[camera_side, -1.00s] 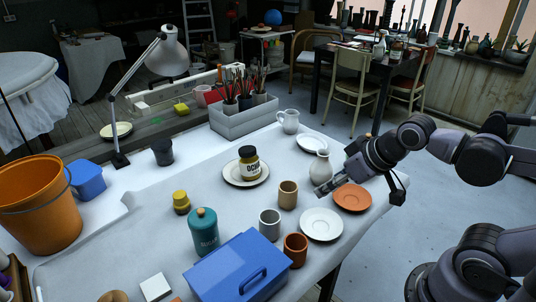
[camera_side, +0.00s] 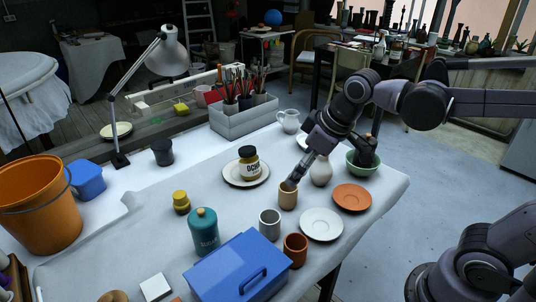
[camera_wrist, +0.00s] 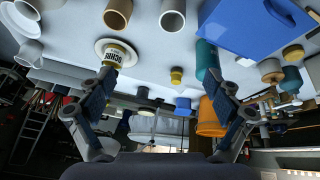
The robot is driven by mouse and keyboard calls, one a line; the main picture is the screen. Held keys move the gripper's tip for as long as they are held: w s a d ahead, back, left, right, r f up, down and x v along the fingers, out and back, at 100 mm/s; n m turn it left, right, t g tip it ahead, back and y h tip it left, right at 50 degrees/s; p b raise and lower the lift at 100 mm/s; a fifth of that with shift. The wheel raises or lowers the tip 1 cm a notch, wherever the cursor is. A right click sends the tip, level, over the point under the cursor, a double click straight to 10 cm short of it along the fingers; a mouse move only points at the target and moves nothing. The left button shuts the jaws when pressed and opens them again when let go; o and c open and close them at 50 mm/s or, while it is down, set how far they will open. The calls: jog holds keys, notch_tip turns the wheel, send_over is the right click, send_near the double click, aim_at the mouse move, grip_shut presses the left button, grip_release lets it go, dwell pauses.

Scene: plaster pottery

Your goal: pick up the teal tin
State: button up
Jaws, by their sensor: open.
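The teal tin (camera_side: 204,234) stands upright on the table in the side view, behind the blue toolbox and in front of the small yellow pot. It has a rounded lid with an orange knob and pale lettering. In the wrist view the teal tin (camera_wrist: 206,60) shows upside down, right of centre, partly behind the right finger. My gripper (camera_side: 290,184) is above the table by the tan cup, well to the right of the tin. In the wrist view my gripper (camera_wrist: 158,100) has its two fingers wide apart with nothing between them.
The blue toolbox (camera_side: 238,268) stands close to the tin. A yellow pot (camera_side: 181,203) is just behind the tin.

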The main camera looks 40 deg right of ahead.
jog(key=w+a+n+g, duration=0.2)
jog(key=w+a+n, duration=0.3)
jog(key=w+a, duration=0.35)
jog(key=n+g, duration=0.3)
jog(key=n, duration=0.3)
send_near(203, 224)
jog(key=shift+w+d+f+h, duration=0.15)
jog(key=shift+w+d+f, duration=0.1)
jog(key=shift+w+f, duration=0.25)
jog(key=shift+w+d+f+h, duration=0.15)
jog(key=shift+w+d+f, duration=0.2)
jog(key=shift+w, duration=0.3)
jog(key=shift+a+f, duration=0.3)
jog(key=shift+f, duration=0.4)
notch_tip(203, 224, down, 10)
jog(key=shift+w+r, duration=0.1)
jog(key=shift+w, duration=0.05)
jog(key=shift+c, duration=0.3)
jog(key=c, duration=1.2)
